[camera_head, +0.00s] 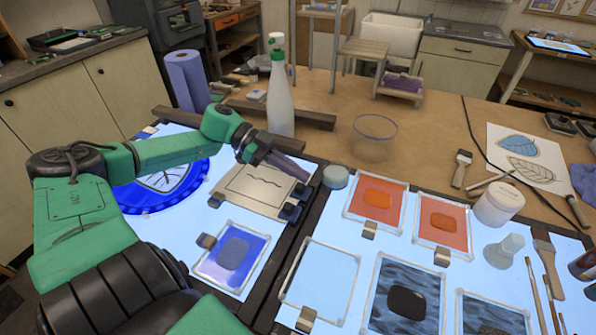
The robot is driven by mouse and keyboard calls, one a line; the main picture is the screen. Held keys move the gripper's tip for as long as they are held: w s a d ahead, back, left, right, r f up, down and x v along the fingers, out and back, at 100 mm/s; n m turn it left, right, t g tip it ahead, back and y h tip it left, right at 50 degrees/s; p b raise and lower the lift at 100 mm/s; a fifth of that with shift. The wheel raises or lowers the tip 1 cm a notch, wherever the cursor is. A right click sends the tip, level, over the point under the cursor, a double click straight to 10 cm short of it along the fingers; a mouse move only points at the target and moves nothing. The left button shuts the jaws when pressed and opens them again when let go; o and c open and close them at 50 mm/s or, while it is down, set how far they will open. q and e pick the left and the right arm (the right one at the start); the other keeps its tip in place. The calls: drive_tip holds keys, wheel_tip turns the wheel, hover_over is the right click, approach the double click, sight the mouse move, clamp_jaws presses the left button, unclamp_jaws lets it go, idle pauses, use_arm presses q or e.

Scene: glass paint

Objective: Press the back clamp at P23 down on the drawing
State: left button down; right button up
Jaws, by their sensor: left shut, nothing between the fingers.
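The drawing (258,193) is a beige sheet with dark lines, lying on the lit panel left of the dark dividing bar. Two dark clamps sit at its right edge: the back clamp (301,191) and the front clamp (290,214). No P23 label is readable, and I cannot tell whether either clamp is pressed down. My left gripper (304,172) reaches over the drawing's far edge from the left. Its fingers are shut and empty, pointing right, and appear just behind the back clamp. I cannot tell whether they touch it. My right gripper is out of view.
A white spray bottle (280,100) stands behind the gripper, near a dark wooden bar (300,115). A round pale-green lid (336,176) sits right of the clamps. A blue glass pane (232,257) lies in front of the drawing. A clear glass bowl (374,135) stands farther back.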

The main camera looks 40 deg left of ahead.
use_arm(q)
wheel_tip(320, 180, up, 5)
drive_tip(key=p, duration=0.5)
drive_tip(key=shift+a+r+p, duration=0.1)
drive_tip(key=shift+r+p, duration=0.1)
drive_tip(key=shift+p, duration=0.1)
drive_tip(key=b, duration=0.6)
approach(297, 184)
drive_tip(key=shift+a+r, duration=0.15)
drive_tip(key=shift+a, duration=0.05)
drive_tip(key=shift+s+d+r, duration=0.1)
